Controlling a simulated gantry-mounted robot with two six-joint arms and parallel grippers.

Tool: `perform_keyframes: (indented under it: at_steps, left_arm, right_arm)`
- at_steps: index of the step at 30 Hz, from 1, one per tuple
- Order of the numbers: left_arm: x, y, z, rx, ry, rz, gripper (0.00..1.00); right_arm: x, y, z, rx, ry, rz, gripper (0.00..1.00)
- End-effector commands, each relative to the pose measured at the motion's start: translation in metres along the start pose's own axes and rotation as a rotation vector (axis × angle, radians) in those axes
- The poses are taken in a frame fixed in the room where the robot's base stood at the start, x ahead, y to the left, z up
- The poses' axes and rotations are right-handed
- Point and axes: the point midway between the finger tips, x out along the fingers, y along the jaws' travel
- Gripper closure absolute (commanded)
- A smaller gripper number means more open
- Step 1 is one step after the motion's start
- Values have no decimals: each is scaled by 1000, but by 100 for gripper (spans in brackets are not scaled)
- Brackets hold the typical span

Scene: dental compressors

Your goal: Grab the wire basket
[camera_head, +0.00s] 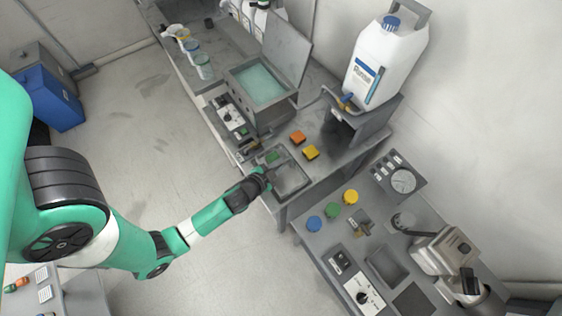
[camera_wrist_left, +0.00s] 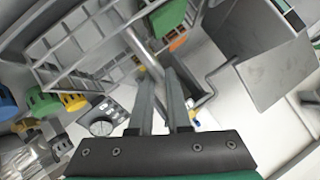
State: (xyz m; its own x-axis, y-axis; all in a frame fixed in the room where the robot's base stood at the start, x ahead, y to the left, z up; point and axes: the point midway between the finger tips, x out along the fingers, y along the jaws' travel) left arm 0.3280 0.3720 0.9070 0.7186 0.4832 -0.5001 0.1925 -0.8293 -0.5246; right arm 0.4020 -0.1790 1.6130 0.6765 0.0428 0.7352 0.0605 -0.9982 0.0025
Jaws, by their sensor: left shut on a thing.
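The wire basket (camera_wrist_left: 85,45) is a grey open lattice of bars in the upper left of the left wrist view. A grey bar, which looks like its handle, runs down from it to between my left fingers. My left gripper (camera_wrist_left: 160,90) is shut on this bar. In the head view my left gripper (camera_head: 267,177) is at the near left edge of the small grey basket area (camera_head: 291,180) at the bench's end. The mesh is too small to make out there, and the fingers are partly hidden. My right gripper is in neither view.
A water-filled tank (camera_head: 262,84) with a raised lid stands farther back. A white jug (camera_head: 387,62) sits on a stand at right. A second bench (camera_head: 330,237) carries coloured knobs and devices.

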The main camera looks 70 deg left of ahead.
Motion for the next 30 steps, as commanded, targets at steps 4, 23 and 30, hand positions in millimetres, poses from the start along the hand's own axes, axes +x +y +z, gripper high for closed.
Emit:
perform_keyframes:
  at_steps: [4,23,30]
  left_arm:
    - [0,0,0,1,-1,0,100]
    - [-21,-16,-27,2,3,1,100]
    - [-61,-12,-56,4,8,2,100]
  right_arm:
    - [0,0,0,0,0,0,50]
    - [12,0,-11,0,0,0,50]
    - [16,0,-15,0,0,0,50]
